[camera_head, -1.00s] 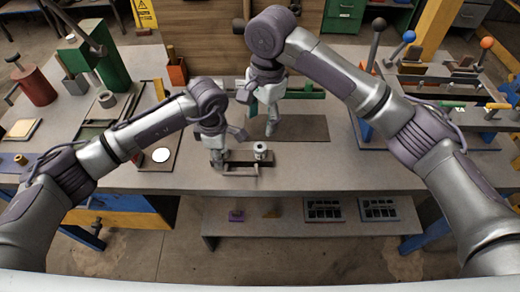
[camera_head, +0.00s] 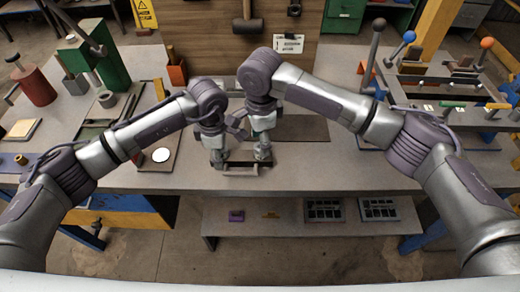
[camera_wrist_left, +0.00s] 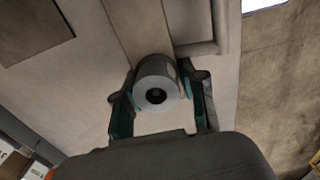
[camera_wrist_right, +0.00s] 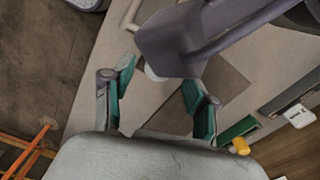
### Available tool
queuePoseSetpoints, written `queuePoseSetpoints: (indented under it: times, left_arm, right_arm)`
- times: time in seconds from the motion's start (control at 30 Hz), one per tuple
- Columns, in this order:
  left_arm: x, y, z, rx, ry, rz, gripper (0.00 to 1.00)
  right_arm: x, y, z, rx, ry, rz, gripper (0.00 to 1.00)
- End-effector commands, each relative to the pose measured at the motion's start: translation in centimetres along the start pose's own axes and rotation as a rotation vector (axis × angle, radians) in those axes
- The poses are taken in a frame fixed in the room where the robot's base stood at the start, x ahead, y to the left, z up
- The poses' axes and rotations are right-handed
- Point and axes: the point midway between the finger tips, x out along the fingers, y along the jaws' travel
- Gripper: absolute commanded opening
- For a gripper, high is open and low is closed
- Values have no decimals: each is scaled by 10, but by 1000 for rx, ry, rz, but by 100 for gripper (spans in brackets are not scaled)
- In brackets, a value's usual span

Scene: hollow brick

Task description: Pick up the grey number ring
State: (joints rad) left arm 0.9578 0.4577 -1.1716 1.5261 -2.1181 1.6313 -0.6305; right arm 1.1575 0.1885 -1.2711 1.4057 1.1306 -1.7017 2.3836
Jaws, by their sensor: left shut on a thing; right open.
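In the left wrist view a grey cylinder (camera_wrist_left: 144,96) with a dark hole in its end sits between the fingers of my left gripper (camera_wrist_left: 158,108), which is shut on it. I cannot tell whether it is the grey number ring. In the head view my left gripper (camera_head: 218,158) is low over the left part of a small dark base (camera_head: 240,171). My right gripper (camera_head: 262,155) is close on its right, over the base's right end. In the right wrist view the right gripper (camera_wrist_right: 158,88) is open; a pale rounded piece (camera_wrist_right: 154,73) shows between its fingers, mostly hidden by my left arm.
A dark mat (camera_head: 303,127) lies behind the grippers. A rack with coloured knobs (camera_head: 445,90) stands at the right. Tools and a red canister (camera_head: 35,85) are at the left. The bench front between the arms is clear. A lower shelf (camera_head: 280,217) holds small trays.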

Motion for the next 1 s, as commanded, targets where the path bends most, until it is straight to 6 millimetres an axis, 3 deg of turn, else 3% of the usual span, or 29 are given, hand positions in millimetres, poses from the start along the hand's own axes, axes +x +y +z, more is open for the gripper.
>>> queuePoseSetpoints:
  times: [0.2, 0.5, 0.87, 1.0]
  left_arm:
    - [-1, 1, 0, -1, -1, 2, 0]
    - [-1, 1, 0, -1, -1, 2, 0]
    - [-1, 1, 0, -1, -1, 2, 0]
    - [-1, 1, 0, -2, -1, 2, 0]
  right_arm:
    - [31, 2, -1, 1, 1, 2, 58]
    - [36, 2, 0, -1, 0, 1, 58]
    - [36, 2, 0, -1, 0, 1, 0]
    - [36, 2, 0, -1, 0, 2, 0]
